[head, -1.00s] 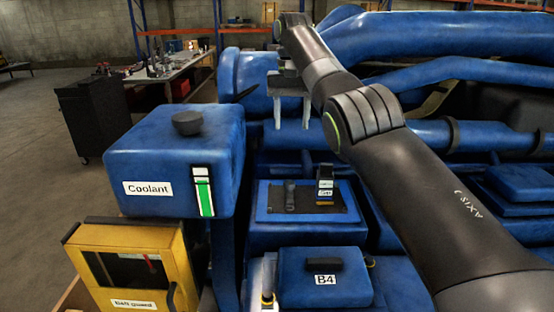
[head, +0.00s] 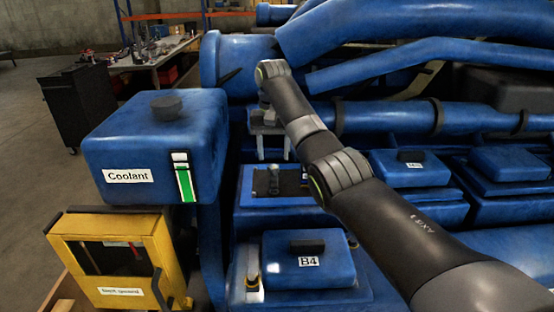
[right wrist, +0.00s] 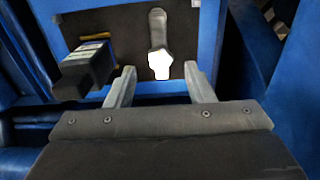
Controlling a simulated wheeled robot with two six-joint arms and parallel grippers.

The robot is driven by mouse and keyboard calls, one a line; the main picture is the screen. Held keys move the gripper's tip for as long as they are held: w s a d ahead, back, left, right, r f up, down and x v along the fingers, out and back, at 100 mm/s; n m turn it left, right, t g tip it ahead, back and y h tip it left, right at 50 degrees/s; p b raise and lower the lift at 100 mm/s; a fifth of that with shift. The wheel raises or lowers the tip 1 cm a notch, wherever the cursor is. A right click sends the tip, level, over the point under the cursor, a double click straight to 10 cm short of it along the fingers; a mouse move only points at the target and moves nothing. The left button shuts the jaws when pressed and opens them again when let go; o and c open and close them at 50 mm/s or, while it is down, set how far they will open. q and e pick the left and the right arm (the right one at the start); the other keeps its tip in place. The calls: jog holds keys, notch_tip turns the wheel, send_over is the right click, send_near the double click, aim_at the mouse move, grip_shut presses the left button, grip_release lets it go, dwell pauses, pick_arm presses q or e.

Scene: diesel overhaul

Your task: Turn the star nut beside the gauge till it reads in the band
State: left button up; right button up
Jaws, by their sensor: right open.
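A dark panel (head: 262,188) on a blue block carries a small upright grey piece (head: 273,180), probably the star nut with its stem. In the right wrist view the star nut (right wrist: 159,64) is a bright white lobed head at the end of a grey stem (right wrist: 157,28). The gauge seems to be the black box with a pale and yellow label (right wrist: 85,70) to its left; its reading cannot be made out. My right gripper (head: 274,156) is open and empty just above the panel. Its fingertips (right wrist: 158,76) are spread either side of the nut, apparently not touching. My left gripper is not in view.
A blue Coolant tank (head: 155,145) and yellow belt guard (head: 120,265) stand left of the panel. A blue B4 cover (head: 305,270) is in front. Blue pipes (head: 390,60) run behind. A blue rail (right wrist: 208,40) edges the panel beside the right finger.

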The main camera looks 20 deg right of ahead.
aim_at(274, 166)
jog(key=shift+w+f, duration=0.1)
jog(key=shift+f, duration=1.6)
jog(key=shift+r, duration=0.1)
jog(key=shift+c, duration=1.1)
jog(key=c, duration=0.8)
